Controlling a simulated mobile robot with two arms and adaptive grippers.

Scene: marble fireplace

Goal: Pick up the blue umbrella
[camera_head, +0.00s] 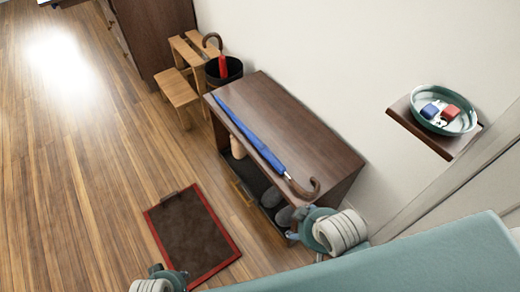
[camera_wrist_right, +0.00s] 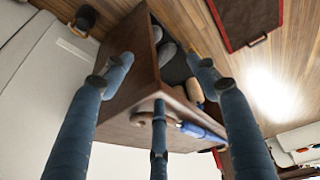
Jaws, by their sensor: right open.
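The blue umbrella (camera_head: 250,136) lies closed on top of the dark wooden bench (camera_head: 310,135), along its front edge. Its curved brown handle (camera_head: 302,187) is at the near right end. In the right wrist view part of the blue canopy (camera_wrist_right: 203,132) and the brown handle show behind a finger. My right gripper (camera_wrist_right: 160,78) has its three fingers spread, with nothing between them, and it points at the bench's handle end. The umbrella appears beyond the fingers; I cannot tell the exact gap. My right gripper's fingers are not visible in the head view. My left gripper is not in view.
A black bin (camera_head: 223,70) with a red umbrella (camera_head: 222,66) stands behind the bench near a wooden step stool (camera_head: 178,88). Slippers sit on the bench's lower shelf. A red-edged mat (camera_head: 193,236) lies on the floor. A wall shelf holds a bowl (camera_head: 458,121).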

